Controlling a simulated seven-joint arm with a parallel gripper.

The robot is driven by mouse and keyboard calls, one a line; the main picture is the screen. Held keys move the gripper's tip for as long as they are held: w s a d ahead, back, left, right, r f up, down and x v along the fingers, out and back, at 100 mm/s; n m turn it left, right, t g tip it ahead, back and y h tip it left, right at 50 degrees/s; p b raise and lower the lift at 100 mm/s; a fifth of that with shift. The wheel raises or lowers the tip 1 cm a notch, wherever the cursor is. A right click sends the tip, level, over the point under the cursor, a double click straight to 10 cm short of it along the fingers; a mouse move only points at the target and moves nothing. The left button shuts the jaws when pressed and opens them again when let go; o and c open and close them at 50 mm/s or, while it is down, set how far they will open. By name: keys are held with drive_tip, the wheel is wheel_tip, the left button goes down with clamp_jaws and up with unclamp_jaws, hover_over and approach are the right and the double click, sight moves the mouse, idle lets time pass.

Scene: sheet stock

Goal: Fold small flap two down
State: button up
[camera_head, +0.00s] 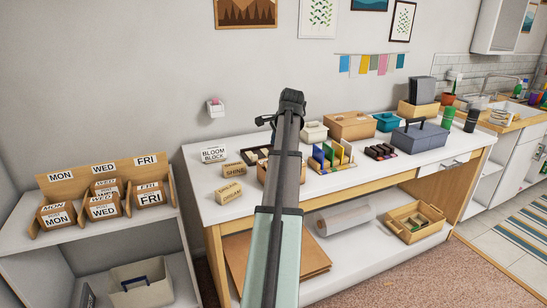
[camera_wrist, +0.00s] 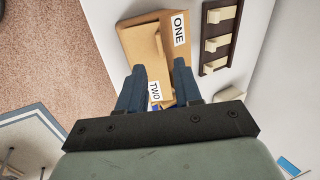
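A brown cardboard box (camera_wrist: 138,42) is at the top of the wrist view. One flap carries a white label reading ONE (camera_wrist: 179,28). Flap two, with its white TWO label (camera_wrist: 154,91), shows between my fingers and is partly hidden by my gripper. My gripper (camera_wrist: 160,72) has its two dark blue fingers apart, over the box's near end. I cannot tell whether a finger touches flap two. In the head view my arm covers the gripper and most of a brown box (camera_head: 263,174) on the white table, probably the same one.
A dark rack with cream blocks (camera_wrist: 219,40) lies close beside the box. The table's front left is fairly clear.

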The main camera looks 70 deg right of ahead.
drive_tip(key=x, duration=0.7)
drive_tip(key=shift+d+f, duration=0.1)
drive_tip(key=shift+f, duration=0.15)
clamp_jaws()
